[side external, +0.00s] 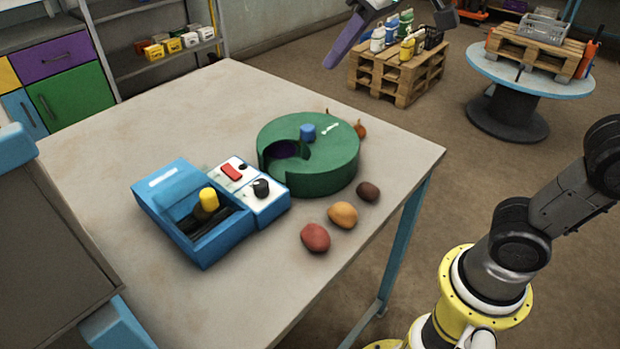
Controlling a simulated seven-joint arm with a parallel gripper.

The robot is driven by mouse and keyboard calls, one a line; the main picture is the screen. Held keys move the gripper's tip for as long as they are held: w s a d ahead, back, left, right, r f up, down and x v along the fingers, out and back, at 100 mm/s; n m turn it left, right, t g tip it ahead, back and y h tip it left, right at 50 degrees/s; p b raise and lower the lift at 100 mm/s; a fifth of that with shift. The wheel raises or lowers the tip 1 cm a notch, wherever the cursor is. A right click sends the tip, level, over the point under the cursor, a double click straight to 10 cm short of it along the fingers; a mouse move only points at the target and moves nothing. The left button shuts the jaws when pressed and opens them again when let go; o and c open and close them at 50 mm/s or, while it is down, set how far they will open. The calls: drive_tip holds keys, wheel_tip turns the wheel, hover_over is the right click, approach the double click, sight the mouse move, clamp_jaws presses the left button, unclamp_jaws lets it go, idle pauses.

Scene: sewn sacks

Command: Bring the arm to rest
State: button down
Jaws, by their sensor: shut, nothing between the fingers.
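My gripper (334,60) shows only in part at the top edge of the side external view. Its purple finger hangs in the air above the far side of the table (130,110), apart from everything on it. The fingers are shut and nothing shows between them. The rest of the hand is cut off by the frame. My arm rises from its yellow base at the lower right, clear of the table.
On the table are a blue box (165,185) with a yellow-topped peg (208,200), a white-topped control panel (235,172), and a green drum (325,175) with a blue knob (308,133). Red (315,237), orange (343,214) and brown (368,191) lumps lie near the right edge.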

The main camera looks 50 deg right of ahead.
drive_tip(key=s+d+f, duration=0.3)
drive_tip(key=s+f, duration=0.4)
drive_tip(key=s, duration=0.1)
drive_tip(key=s+d+f+m, duration=0.1)
drive_tip(key=s+d+f, duration=0.2)
drive_tip(key=s+f, duration=0.4)
drive_tip(key=shift+s+g+h, duration=0.3)
drive_tip(key=shift+s+h, duration=0.1)
drive_tip(key=shift+s, duration=0.15)
drive_tip(key=c, duration=1.6)
unclamp_jaws()
